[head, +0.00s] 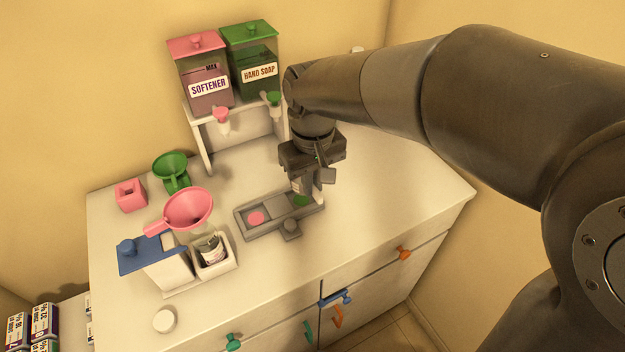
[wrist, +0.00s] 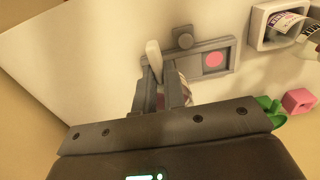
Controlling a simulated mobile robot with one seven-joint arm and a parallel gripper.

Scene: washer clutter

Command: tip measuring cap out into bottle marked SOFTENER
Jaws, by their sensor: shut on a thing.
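My gripper (head: 314,186) points down over the right end of the grey tray. It is shut on a small pale thing, apparently the measuring cap (head: 328,177), mostly hidden by the fingers; a pale bar-like part shows in the wrist view (wrist: 154,62). Its contents cannot be seen. The pink-lidded tank (head: 208,86) on the rear stand is marked SOFTENER.
The grey tray (head: 265,234) has a pink and a green disc. A green-lidded HAND SOAP tank (head: 258,73) stands beside the SOFTENER tank. A green funnel (head: 171,168), pink block (head: 131,194), blue-topped box (head: 160,272) and white round cap (head: 165,320) stand left. The counter's right side is clear.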

